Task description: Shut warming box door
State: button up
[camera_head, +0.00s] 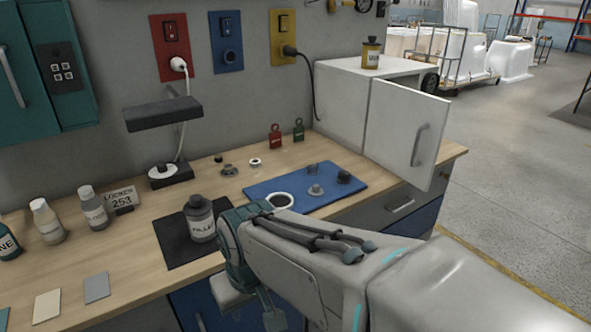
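The warming box (338,105) is a white cabinet at the back right of the wooden workbench. Its white door (400,125) stands partly open, its left edge at the box's front corner and its right edge swung out. A grey bar handle (419,145) is on the door's outer face, near the free right edge. The box's inside is hidden behind the door. My arm comes in from the lower right; my gripper (254,307) hangs at the bench's front edge, left of and well apart from the door. Its fingers are partly hidden, so its opening is unclear.
A yellow-labelled bottle (371,53) stands on the box. A blue mat (327,190) with small parts lies before the door. A filler bottle (200,218) stands on a dark mat beside my wrist. A lamp (163,114) stands behind. The floor (510,190) at right is clear.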

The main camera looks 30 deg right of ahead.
aim_at(405, 127)
jog(key=z, duration=1.7)
jog(key=k, duration=0.5)
jog(key=z, duration=0.3)
jog(key=i, duration=0.65)
jog(key=z, duration=0.1)
